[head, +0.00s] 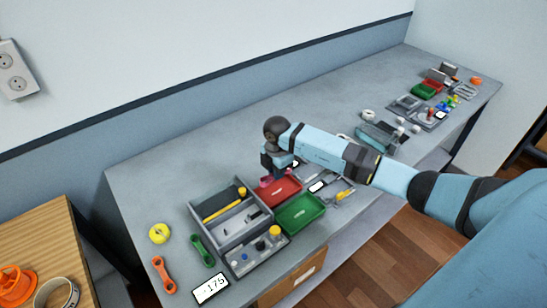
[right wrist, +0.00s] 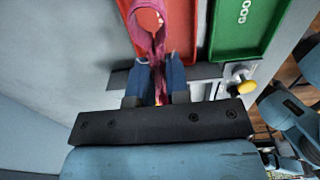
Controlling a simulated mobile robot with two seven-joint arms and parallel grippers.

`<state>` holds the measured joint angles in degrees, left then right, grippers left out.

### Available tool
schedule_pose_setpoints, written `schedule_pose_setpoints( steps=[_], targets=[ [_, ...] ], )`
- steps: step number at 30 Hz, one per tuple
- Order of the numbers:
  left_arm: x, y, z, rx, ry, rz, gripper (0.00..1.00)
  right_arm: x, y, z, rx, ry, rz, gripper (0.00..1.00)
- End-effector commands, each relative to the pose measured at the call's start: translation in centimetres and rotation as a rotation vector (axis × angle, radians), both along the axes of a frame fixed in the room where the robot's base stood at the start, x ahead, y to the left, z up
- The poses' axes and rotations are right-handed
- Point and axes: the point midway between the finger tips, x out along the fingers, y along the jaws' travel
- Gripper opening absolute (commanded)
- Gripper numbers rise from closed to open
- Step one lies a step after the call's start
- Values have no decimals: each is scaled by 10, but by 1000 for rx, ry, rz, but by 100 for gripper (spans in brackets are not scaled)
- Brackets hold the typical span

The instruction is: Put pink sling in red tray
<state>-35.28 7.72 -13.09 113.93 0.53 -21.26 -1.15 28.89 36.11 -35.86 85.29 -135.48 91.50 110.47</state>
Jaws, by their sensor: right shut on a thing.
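The pink sling (right wrist: 159,42) is a looped strap pinched between the two fingers of my right gripper (right wrist: 156,78). Its loop extends away from the fingertips and overlaps the red tray (right wrist: 183,30) in the right wrist view. In the head view my right gripper (head: 271,167) is at the back left edge of the red tray (head: 287,193), and a small piece of the pink sling (head: 266,181) shows below it. I cannot tell whether the sling touches the tray. My left gripper is in neither view.
A green tray (head: 301,214) lies directly beside the red one, and a grey compartment box (head: 218,240) stands to its left. A yellow tape roll (head: 160,234), green and orange wrenches, and a display reading -175 (head: 211,289) are at the near left.

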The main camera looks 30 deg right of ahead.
Motion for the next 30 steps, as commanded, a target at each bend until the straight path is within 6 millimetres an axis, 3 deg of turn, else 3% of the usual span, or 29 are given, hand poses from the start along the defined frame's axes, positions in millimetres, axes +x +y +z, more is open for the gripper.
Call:
schedule_pose_setpoints(
  steps=[8, 20, 30],
  targets=[
    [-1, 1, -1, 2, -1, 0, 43, -3, -1, -11, -1, 5, -2, 0],
    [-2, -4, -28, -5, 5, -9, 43, -3, 0, -44, 0, 5, -1, 0],
    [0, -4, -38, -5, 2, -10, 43, -3, -1, -64, -1, 5, -1, 0]
  ],
)
